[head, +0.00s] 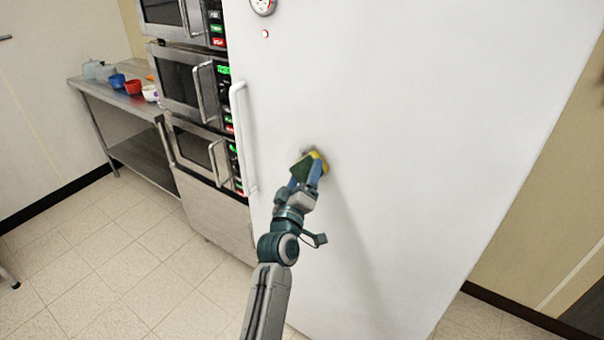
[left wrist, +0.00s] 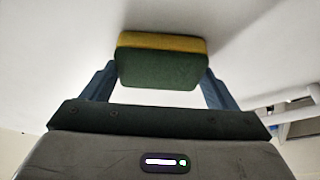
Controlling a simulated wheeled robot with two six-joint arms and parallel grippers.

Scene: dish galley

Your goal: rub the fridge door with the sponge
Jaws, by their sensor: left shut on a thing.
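The fridge door (head: 420,130) is a large white panel filling the middle and right of the head view. Its white vertical handle (head: 242,135) is on the left edge. My left gripper (head: 308,172) is shut on a sponge (head: 318,163) with a yellow layer and a dark green layer. In the left wrist view the sponge (left wrist: 162,62) sits between the two blue fingers, its yellow side toward the white door surface (left wrist: 60,50). The sponge is at the door, right of the handle, and appears to touch it. My right gripper is not in view.
Stacked microwaves (head: 187,85) stand just left of the fridge. A steel table (head: 110,88) with a red cup (head: 133,87), a blue cup (head: 117,80) and a white bowl (head: 150,93) is farther left. The tiled floor (head: 110,260) at lower left is mostly clear.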

